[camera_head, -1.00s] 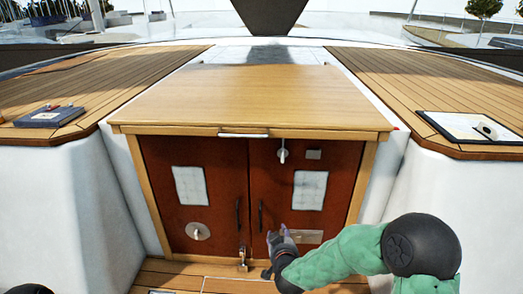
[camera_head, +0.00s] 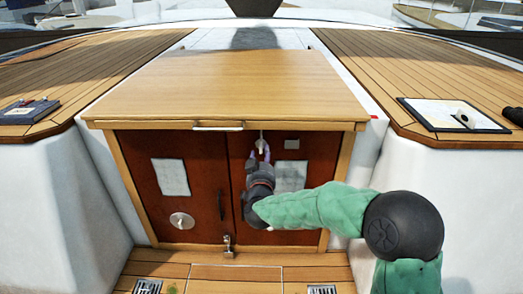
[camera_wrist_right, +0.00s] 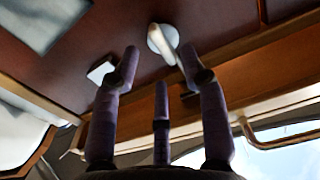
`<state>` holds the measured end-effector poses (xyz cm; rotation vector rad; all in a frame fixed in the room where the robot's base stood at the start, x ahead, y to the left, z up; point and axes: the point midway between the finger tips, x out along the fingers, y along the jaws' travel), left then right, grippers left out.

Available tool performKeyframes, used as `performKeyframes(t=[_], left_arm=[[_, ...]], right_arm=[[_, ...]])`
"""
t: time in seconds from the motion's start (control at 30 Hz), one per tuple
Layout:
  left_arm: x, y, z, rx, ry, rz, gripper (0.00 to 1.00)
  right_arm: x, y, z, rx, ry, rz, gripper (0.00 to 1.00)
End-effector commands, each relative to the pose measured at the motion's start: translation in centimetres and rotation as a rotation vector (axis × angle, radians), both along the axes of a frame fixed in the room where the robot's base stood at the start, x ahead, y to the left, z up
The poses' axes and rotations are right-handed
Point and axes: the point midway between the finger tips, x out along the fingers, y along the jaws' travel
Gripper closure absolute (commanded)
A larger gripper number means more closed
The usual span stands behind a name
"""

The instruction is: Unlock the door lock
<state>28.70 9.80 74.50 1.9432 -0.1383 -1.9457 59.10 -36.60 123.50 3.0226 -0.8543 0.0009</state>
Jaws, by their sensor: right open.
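The door lock, a small pale metal turn latch (camera_head: 261,137), sits near the top of the right red-brown door (camera_head: 240,160), just below the hatch top. In the right wrist view it is a round plate with a slanted lever (camera_wrist_right: 163,42). My right gripper (camera_head: 261,154) is in front of the door, just below the latch, with its fingers pointing up. It also shows in the right wrist view (camera_wrist_right: 158,72), open with dark fingers spread; the lever lies between and beyond the fingertips. Contact cannot be told. My left gripper is not in view.
The wooden hatch top (camera_head: 225,85) overhangs the doors, with a pale handle (camera_head: 218,126) on its front edge. A metal clasp (camera_head: 228,245) is at the doors' foot. A small plate (camera_head: 291,144) is right of the latch. A clipboard (camera_head: 450,115) lies on the right deck.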

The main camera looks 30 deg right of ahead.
Motion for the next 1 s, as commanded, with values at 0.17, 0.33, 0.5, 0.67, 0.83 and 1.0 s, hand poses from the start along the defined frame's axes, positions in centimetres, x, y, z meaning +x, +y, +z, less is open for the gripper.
performKeyframes(t=[0.17, 0.33, 0.5, 0.67, 0.83, 1.0], left_arm=[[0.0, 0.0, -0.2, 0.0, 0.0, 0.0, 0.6], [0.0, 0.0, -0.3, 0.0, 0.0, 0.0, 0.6], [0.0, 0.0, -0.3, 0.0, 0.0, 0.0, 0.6], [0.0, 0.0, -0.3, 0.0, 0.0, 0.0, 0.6], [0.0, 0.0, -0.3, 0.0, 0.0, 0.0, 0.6], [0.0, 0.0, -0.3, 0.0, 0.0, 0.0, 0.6]], right_arm=[[2.3, -1.4, -0.1, 0.001, 0.001, -0.001, 0.56], [3.5, -2.1, -0.1, 0.001, 0.001, 0.0, 0.56], [3.8, -2.3, 0.0, 0.001, 0.001, 0.001, 0.56], [3.8, -2.3, 0.0, 0.001, 0.001, 0.001, 0.56], [3.8, -2.3, 0.0, 0.001, 0.0, 0.001, 0.96], [3.8, -2.3, 0.0, 0.001, 0.0, 0.001, 1.0]])
